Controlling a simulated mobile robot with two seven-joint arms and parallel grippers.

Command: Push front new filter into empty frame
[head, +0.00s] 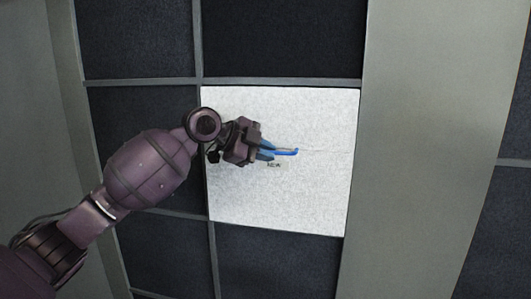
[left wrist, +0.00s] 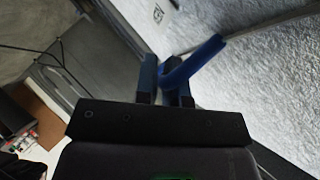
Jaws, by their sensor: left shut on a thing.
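The new filter (head: 300,205) is a white, speckled square panel with a small "NEW" label near its middle. In the head view it covers one square of a dark grid. My left gripper (head: 267,151) is in front of the panel's middle, shut on a bright blue handle-like piece (head: 286,152). The blue piece also shows in the left wrist view (left wrist: 196,61), between the fingers (left wrist: 165,75), with the white panel (left wrist: 270,75) behind it. The panel's depth in the frame is unclear. The empty frame opening is not visible. My right gripper is out of view.
Dark square panels (head: 280,38) in thin grey grid bars (head: 280,82) surround the white panel. A wide pale grey post (head: 415,130) stands to its right, with more dark panels beyond. Another pale post (head: 68,100) stands at the left.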

